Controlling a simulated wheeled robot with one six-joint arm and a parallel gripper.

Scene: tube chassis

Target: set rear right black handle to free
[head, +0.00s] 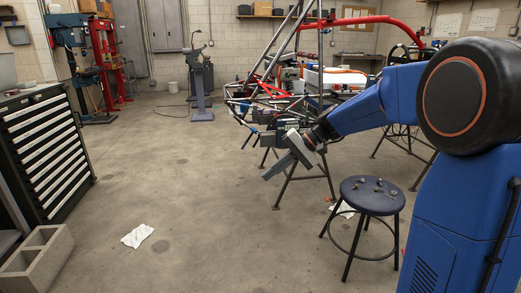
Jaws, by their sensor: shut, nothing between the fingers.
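The tube chassis (270,70), with bare metal and red tubes, stands on dark stands in the middle right. My gripper (268,176) hangs in front of its near end, at the end of my blue arm, with its grey fingers pointing down and left. The fingers look shut and empty. Small grey and dark parts with blue bits crowd the chassis end just behind and left of my gripper. I cannot pick out the rear right black handle among them; it is too small to tell or hidden behind my gripper and arm. I cannot tell whether my gripper touches any part.
A round black stool (368,194) with small metal parts on top stands right of my gripper. A drawer cabinet (45,145) and a concrete block (38,262) are at the left. A white cloth (137,236) lies on the floor. The floor at centre left is clear.

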